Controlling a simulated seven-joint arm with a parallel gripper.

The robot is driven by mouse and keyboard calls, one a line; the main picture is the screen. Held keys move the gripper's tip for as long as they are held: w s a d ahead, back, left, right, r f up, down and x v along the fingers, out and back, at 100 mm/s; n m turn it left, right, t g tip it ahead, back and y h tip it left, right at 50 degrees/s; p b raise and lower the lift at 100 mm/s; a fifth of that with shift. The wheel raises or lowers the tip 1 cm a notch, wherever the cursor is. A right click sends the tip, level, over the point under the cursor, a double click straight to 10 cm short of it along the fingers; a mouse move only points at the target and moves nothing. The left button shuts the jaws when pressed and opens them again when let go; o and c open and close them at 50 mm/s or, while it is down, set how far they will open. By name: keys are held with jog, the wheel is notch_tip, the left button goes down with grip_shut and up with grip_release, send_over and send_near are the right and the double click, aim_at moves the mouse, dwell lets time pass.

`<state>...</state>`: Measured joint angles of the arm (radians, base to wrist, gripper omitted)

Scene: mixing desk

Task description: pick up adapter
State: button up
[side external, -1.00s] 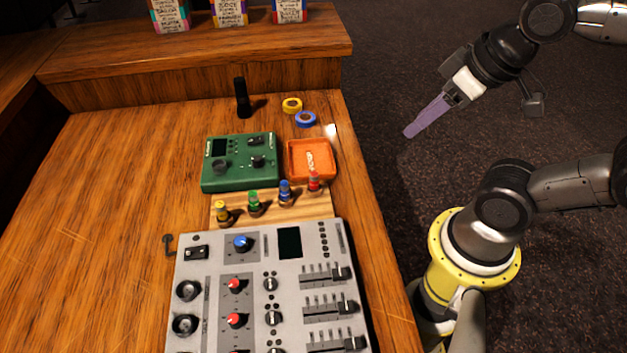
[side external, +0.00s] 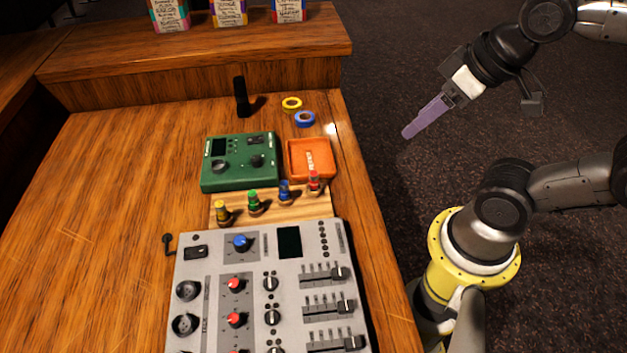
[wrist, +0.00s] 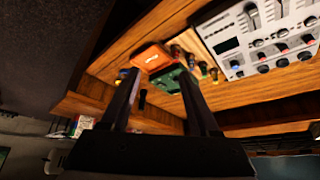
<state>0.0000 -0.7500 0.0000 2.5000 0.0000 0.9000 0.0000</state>
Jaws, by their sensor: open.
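Several small connectors with coloured bands stand upright on a wooden block (side external: 268,209): yellow (side external: 222,211), green (side external: 254,203), blue (side external: 285,192) and red (side external: 314,184). An orange tray (side external: 330,170) behind the red one holds a small pale piece (side external: 309,159). I cannot tell which of these is the adapter. My gripper (side external: 410,130) has purple fingers and is in the air right of the desk, apart from everything. In the wrist view my gripper (wrist: 159,76) is open and empty, with the orange tray (wrist: 152,57) beyond its fingers.
A grey mixing desk (side external: 262,262) fills the front of the wooden desk. A green box (side external: 240,178) sits left of the tray. Yellow tape (side external: 292,104), blue tape (side external: 305,119) and a black upright object (side external: 242,98) stand behind. The desk's left side is clear.

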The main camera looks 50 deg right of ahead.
jog(key=m+g, duration=0.6)
jog(key=m, duration=1)
send_over(314, 173)
notch_tip(314, 173, down, 7)
jog(key=f, duration=0.8)
jog(key=shift+s+d+f, duration=0.15)
jog(key=shift+s+f, duration=0.1)
jog(key=shift+s, duration=0.1)
jog(key=shift+w+f, duration=0.2)
jog(key=shift+f, duration=1.1)
jog(key=shift+w+f, duration=0.15)
jog(key=shift+f, duration=1.15)
grip_shut()
